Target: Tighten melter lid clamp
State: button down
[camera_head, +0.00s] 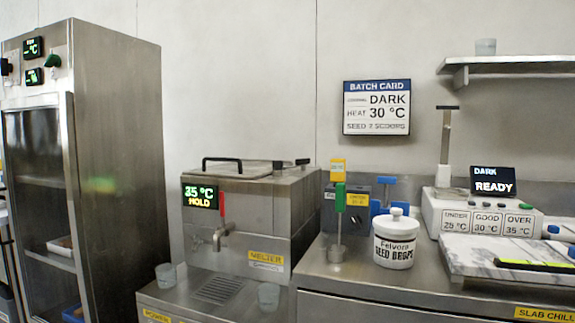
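The melter (285,207) is a steel box with a yellow "MELTER" label, standing on a steel counter left of centre. Its flat lid (240,171) appears closed, with a black bar handle (222,160) on top. A small dark lever or knob (303,162) at the lid's right edge may be the clamp; I cannot tell whether it is tight. The melter display (200,197) reads 35 °C and what looks like "MOLD" or "HOLD". A spout with a red handle (222,203) is on its front. My gripper is not in view.
A tall steel cabinet (122,150) stands at left. Cups (166,276) and (268,296) flank the drip grate (217,289). At right are a seed drops jar (396,245), a green-handled tool (340,197), a "READY" display (493,181) and a marble slab (500,259).

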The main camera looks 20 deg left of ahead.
aim_at(302, 163)
jog(key=u, duration=0.65)
jog(key=i, duration=0.75)
jog(key=u, duration=0.9)
